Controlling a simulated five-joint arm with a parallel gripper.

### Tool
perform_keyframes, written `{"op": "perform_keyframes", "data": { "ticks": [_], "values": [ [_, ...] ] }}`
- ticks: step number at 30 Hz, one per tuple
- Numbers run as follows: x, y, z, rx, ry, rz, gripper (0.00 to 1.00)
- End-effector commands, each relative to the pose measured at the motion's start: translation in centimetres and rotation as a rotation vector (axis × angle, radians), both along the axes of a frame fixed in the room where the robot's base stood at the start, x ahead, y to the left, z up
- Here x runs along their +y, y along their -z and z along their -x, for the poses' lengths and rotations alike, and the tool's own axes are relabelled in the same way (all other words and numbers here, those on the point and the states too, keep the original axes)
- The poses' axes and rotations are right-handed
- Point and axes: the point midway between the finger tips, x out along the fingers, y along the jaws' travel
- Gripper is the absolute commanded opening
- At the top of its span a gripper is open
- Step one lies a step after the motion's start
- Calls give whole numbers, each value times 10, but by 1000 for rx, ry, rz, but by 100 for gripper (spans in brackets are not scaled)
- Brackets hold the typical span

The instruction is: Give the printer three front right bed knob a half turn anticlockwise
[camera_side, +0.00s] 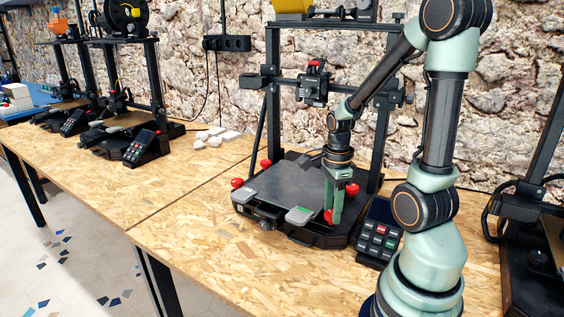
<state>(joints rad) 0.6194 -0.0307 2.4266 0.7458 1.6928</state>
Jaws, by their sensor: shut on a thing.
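The printer (290,235) in front of me has a dark flat bed (285,188) with red knobs at its corners. The front right bed knob (328,217) shows as a red patch between my fingers at the bed's right front corner. My gripper (334,214) points down from above and is shut on this knob, with its green fingers hiding part of it. Other red knobs show at the left front corner (237,183), at the back left (266,163) and at the right behind my gripper (352,189). No printer number is readable.
A keypad with a screen (379,233) stands close to the right of my gripper. The printer's upright frame and print head (313,85) are behind and above the bed. White pieces (215,137) lie at the back. The wooden table (190,235) is clear at the front left.

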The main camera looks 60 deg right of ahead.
Motion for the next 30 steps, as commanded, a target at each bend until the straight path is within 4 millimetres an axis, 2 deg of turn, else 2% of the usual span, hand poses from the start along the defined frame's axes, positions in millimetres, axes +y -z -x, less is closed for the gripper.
{"op": "perform_keyframes", "data": {
  "ticks": [1,2,3,14,22,30],
  "values": [
    [0,-1,0,0,1,0,58],
    [0,-1,0,0,1,0,69],
    [0,-1,0,0,2,0,76],
    [-1,-1,-1,-5,38,3,76],
    [-1,-2,-2,-6,282,3,76],
    [-1,-54,-2,-9,281,5,76]
  ]
}}
